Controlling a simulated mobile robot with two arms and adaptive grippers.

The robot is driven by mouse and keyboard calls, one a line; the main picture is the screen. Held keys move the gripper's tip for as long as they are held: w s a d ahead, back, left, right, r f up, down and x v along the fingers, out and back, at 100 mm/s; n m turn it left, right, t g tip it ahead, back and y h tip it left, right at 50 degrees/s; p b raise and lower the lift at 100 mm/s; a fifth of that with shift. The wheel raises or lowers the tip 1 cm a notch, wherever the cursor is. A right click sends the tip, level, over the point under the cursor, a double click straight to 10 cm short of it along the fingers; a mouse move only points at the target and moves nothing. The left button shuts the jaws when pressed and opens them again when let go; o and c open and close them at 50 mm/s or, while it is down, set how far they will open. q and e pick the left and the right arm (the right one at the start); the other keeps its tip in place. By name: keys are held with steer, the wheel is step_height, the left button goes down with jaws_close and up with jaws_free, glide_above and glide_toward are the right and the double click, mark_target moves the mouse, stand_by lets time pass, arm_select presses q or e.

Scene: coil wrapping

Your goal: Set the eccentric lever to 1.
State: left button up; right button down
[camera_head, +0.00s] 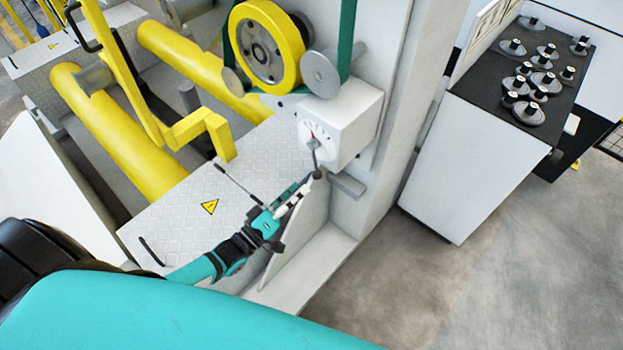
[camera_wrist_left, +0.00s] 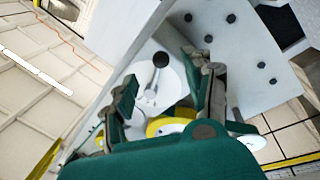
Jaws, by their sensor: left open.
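The eccentric lever (camera_head: 315,157) is a grey rod on the front of a white box with a round dial (camera_head: 308,136). It hangs down from the dial and ends in a dark knob. The dial's numbers are too small to read. In the left wrist view the black knob (camera_wrist_left: 160,60) shows in front of the white dial face (camera_wrist_left: 168,84). My left gripper (camera_head: 294,197) is open, just below and left of the knob, and looks empty. In the left wrist view its fingers (camera_wrist_left: 164,88) stand on both sides of the dial, with the knob beyond the tips.
A yellow wheel (camera_head: 284,45) with a green belt (camera_head: 347,40) sits above the dial box (camera_head: 358,122). A grey panel (camera_head: 306,225) stands right beside my left gripper. Yellow rollers (camera_head: 115,130) lie to the left. A white cabinet (camera_head: 470,165) stands right, beyond open floor.

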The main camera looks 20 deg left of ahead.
arm_select(q)
steer(key=v, duration=0.5)
steer(key=shift+s, duration=0.1)
stand_by(0.3)
steer(key=s+a+f+m+g+y, duration=0.2)
steer(key=s+f+g+y, duration=0.15)
steer(key=f, duration=0.85)
steer(key=s+a+f+m+g+y, duration=0.25)
steer(key=s+f+g, duration=0.2)
steer(key=f, duration=0.85)
steer(key=s+d+f+m+g, duration=0.1)
steer(key=s+f+g, duration=0.2)
steer(key=s+f, duration=0.2)
steer(key=s+d+f+m+g+y, duration=0.1)
steer(key=s+f, duration=0.4)
steer(key=s, duration=0.6)
steer(key=s+d+f+m+g+y, duration=0.1)
steer(key=s+d+f+m+g, duration=0.1)
steer(key=s+f+g, duration=0.3)
steer(key=s, duration=0.4)
steer(key=shift+m, duration=0.35)
